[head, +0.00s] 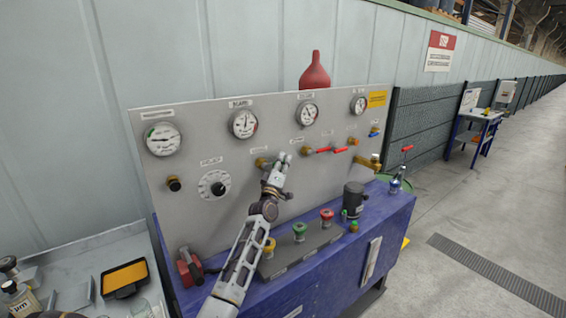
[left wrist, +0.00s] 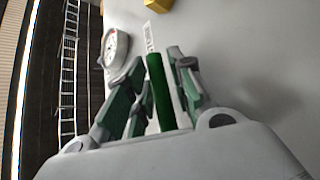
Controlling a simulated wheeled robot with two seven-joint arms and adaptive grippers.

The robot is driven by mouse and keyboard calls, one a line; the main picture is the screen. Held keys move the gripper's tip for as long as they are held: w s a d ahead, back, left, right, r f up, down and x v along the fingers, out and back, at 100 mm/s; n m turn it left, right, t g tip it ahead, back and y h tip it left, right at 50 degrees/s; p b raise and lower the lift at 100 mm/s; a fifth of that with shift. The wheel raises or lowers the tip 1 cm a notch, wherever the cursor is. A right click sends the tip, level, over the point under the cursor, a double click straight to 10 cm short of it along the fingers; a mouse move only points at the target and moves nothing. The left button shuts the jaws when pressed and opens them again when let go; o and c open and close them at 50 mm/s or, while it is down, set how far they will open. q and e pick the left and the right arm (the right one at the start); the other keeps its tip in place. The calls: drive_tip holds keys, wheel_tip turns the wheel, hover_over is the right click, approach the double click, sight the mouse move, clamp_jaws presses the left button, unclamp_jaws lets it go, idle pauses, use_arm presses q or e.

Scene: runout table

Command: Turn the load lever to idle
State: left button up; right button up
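My left gripper (head: 280,165) is at the middle of the grey panel, in front of a brass valve fitting (head: 262,162). In the left wrist view a dark green lever handle (left wrist: 161,92) lies between the two fingers of this gripper (left wrist: 158,75). I cannot tell whether both fingers press on it. In the head view the gripper hides this handle. The labels are too small to read, so I cannot confirm which control is the load lever. My right gripper is not in view.
The panel (head: 215,145) carries several gauges and a round dial (head: 214,185). Red levers (head: 340,150) and a blue-handled valve (head: 374,134) sit right of my gripper. Green and red knobs (head: 327,213) stand on the blue bench (head: 395,220) below.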

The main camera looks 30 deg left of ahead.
use_arm(q)
drive_tip(key=shift+w+r, duration=0.1)
clamp_jaws()
drive_tip(key=shift+a, duration=0.1)
idle(0.5)
